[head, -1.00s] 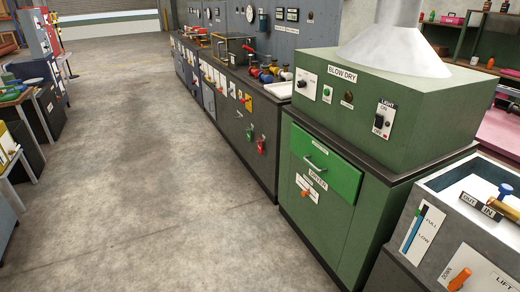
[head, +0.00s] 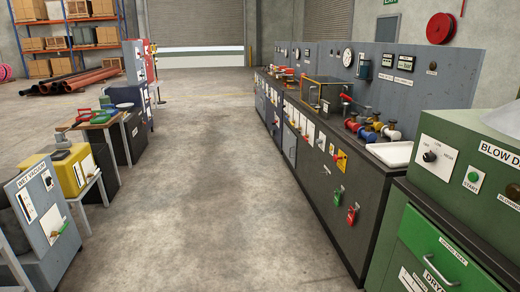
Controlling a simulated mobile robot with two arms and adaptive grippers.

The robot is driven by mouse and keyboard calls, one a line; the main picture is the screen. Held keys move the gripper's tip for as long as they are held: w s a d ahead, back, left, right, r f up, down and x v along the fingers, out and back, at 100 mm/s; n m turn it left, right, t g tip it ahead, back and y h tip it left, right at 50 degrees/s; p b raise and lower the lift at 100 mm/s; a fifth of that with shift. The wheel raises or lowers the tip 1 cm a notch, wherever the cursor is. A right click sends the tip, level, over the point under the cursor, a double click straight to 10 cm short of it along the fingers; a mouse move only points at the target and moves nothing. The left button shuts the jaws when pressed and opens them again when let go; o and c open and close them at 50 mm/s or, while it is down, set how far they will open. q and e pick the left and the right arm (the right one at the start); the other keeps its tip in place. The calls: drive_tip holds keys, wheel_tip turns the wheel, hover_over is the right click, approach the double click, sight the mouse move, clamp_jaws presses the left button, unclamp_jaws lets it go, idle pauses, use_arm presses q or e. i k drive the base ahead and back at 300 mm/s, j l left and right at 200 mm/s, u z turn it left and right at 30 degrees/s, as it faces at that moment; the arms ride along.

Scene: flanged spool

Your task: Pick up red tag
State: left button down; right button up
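A red tag (head: 351,215) hangs on the front of the dark grey counter (head: 318,215), low on its right part. A green tag (head: 338,194) hangs just left of it and a little higher. Neither of my grippers is in the head view, so I cannot see how they stand relative to the tag. Fine detail on the tag is too small to make out.
A green blow-dry machine (head: 450,180) stands at the near right. A wet vacuum unit (head: 42,215), a yellow machine (head: 72,172) and tables line the left. The concrete floor (head: 205,200) between is clear. Pallet racking (head: 68,20) is at the back left.

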sight(350, 219)
drive_tip(key=i+j, duration=0.1)
drive_tip(key=i, duration=0.6)
drive_tip(key=i+j, duration=0.1)
drive_tip(key=i, duration=0.6)
drive_tip(key=i+j, duration=0.1)
drive_tip(key=i, duration=0.65)
